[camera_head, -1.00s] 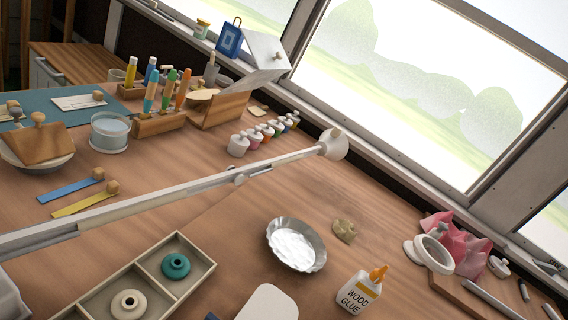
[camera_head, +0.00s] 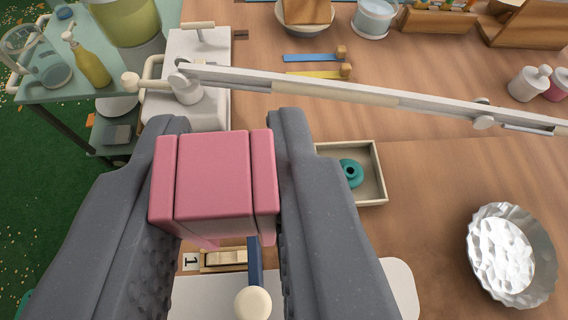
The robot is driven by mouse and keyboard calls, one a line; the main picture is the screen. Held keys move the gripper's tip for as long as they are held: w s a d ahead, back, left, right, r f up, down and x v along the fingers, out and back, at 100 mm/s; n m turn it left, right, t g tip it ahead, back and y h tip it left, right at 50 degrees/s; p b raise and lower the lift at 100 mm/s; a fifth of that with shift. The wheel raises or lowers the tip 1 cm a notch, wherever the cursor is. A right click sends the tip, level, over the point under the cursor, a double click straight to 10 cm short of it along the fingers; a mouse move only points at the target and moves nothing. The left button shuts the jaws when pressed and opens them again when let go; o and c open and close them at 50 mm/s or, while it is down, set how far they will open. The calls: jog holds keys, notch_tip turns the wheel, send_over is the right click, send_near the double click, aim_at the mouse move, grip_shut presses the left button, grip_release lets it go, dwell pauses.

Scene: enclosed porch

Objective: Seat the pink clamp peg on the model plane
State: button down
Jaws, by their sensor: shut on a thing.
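My gripper (camera_head: 229,122) is shut on the pink clamp peg (camera_head: 213,178), a blocky pink piece between the two grey fingers in the middle left of the view. The peg is held above the work table, and a small pink part shows at its lower edge. Below it, partly hidden by the fingers, are a white board (camera_head: 398,285), a small wooden piece (camera_head: 224,257), a "1" label (camera_head: 191,262) and a dark blue bar (camera_head: 255,262) with a cream knob (camera_head: 252,303). I cannot make out a model plane.
A long white lamp arm (camera_head: 375,93) crosses above the table beyond my gripper. A green trolley (camera_head: 92,92) with bottles stands left. Bare table (camera_head: 430,190) lies between tray and dish.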

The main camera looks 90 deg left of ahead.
aim_at(254, 260)
jog(key=shift+w+d+p, duration=0.15)
jog(key=shift+d+p, duration=0.2)
jog(key=shift+p, duration=0.05)
jog(key=shift+f+b, duration=0.65)
jog(key=shift+f, duration=1.8)
jog(key=shift+p, duration=0.55)
jog(key=shift+f+b, duration=0.55)
jog(key=shift+f, duration=1.25)
dwell(1.5)
jog(key=c, duration=0.6)
grip_release()
jog(key=shift+o, duration=0.2)
jog(key=shift+r, duration=0.15)
